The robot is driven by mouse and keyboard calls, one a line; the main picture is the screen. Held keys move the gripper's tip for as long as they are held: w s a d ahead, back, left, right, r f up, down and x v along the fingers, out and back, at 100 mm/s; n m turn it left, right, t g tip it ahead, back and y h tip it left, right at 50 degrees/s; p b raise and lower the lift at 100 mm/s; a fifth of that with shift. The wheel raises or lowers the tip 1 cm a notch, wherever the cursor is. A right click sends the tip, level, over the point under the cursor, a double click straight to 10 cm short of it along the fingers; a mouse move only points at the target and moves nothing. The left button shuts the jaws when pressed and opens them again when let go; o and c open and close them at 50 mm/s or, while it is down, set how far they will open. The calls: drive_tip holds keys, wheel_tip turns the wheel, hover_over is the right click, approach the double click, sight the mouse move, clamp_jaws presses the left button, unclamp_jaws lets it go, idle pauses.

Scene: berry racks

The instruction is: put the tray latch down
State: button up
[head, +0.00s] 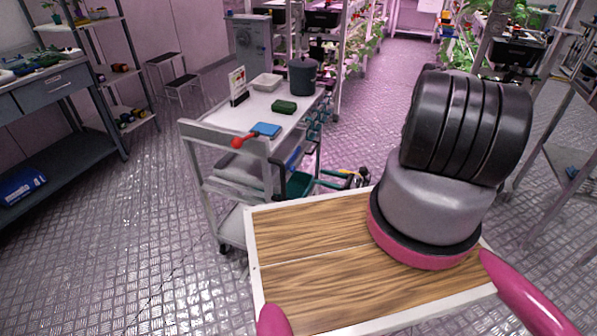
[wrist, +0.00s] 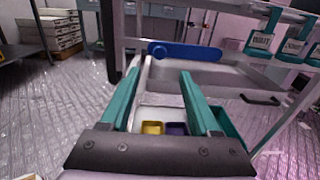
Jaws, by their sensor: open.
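A blue bar with a rounded end (wrist: 185,52) lies roughly level above a grey tray (wrist: 222,76) in the wrist view; it may be the tray latch. It also shows as a small blue piece (head: 294,158) on the cart's side in the head view. In the head view my gripper (head: 320,179) is low beside the cart.
The white cart (head: 225,130) carries a blue pad (head: 265,130), a green block (head: 284,107) and a dark canister (head: 303,77). A teal bin (wrist: 232,128) is close to the right finger. Labelled teal holders (wrist: 262,42) hang at the right. The floor left of the cart is clear.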

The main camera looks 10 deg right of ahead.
sight(294, 169)
drive_tip(key=x, duration=1)
drive_tip(key=shift+w+a, duration=0.15)
drive_tip(key=shift+a, duration=0.05)
clamp_jaws()
idle(1.1)
